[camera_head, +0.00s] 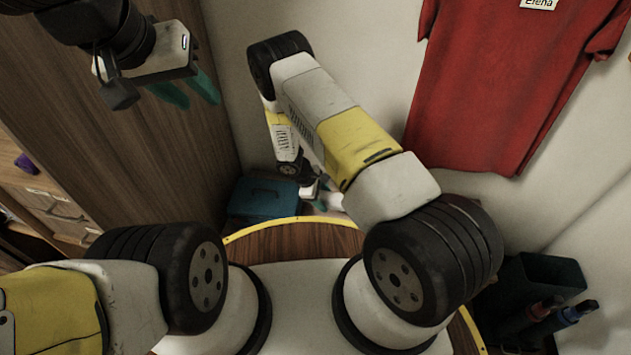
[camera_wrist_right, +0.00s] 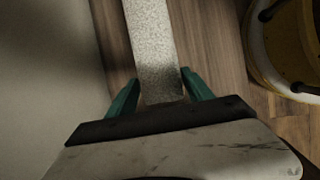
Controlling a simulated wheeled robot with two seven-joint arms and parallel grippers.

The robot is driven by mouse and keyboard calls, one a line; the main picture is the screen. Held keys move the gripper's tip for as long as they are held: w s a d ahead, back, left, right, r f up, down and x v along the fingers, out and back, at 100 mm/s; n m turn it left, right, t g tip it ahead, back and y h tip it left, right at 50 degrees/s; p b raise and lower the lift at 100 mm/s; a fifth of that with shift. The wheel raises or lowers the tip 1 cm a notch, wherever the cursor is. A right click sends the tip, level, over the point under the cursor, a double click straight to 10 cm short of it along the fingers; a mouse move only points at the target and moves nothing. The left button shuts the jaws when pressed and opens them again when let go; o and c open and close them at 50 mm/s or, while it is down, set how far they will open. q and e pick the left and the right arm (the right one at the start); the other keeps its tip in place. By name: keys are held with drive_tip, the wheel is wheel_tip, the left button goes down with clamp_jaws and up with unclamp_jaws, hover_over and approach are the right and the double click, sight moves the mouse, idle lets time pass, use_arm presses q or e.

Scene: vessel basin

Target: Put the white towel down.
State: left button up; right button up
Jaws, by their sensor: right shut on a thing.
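The white towel (camera_wrist_right: 152,40) shows in the right wrist view as a long, pale, textured strip. It runs from between my right gripper's teal fingers up past the top edge. My right gripper (camera_wrist_right: 160,82) is shut on the towel's near end. In the head view my right gripper (camera_head: 312,190) is low beside the wall, small and partly hidden behind my own arm, with a little pale material near it that I cannot make out clearly. My left gripper (camera_head: 188,92) is raised at the upper left in front of the wooden panel, its teal fingers apart and empty.
A teal box (camera_head: 264,198) stands on the floor by the wall, close to my right gripper. A red shirt (camera_head: 510,80) hangs on the wall. A dark bin (camera_head: 540,285) stands at the lower right. A wooden panel (camera_head: 110,130) rises at the left. Wood floor (camera_wrist_right: 210,40) shows beside the towel.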

wheel_tip(320, 180, down, 9)
drive_tip(key=shift+r, duration=0.1)
idle(0.3)
drive_tip(key=o, duration=1.5)
drive_tip(key=shift+c, duration=0.2)
drive_tip(key=v, duration=1.2)
drive_tip(key=d+r+m+t+y, duration=0.1)
drive_tip(key=d+r+m+y, duration=0.2)
drive_tip(key=r, duration=1.5)
drive_tip(key=d+r+m+y, duration=0.15)
drive_tip(key=r+m, duration=0.35)
drive_tip(key=r, duration=1.2)
drive_tip(key=s+d+r+m+t+y, duration=0.1)
drive_tip(key=s+d+r+m+t, duration=0.1)
drive_tip(key=s+r, duration=0.8)
drive_tip(key=s+d+r+m+t+y, duration=0.1)
drive_tip(key=s+d+r+m+t, duration=0.1)
drive_tip(key=s+r, duration=0.7)
drive_tip(key=s+d+m, duration=0.1)
drive_tip(key=s, duration=0.2)
drive_tip(key=shift+s+d+r+m+y, duration=0.2)
drive_tip(key=shift+d+r+m+y, duration=0.1)
drive_tip(key=shift+r+y, duration=0.1)
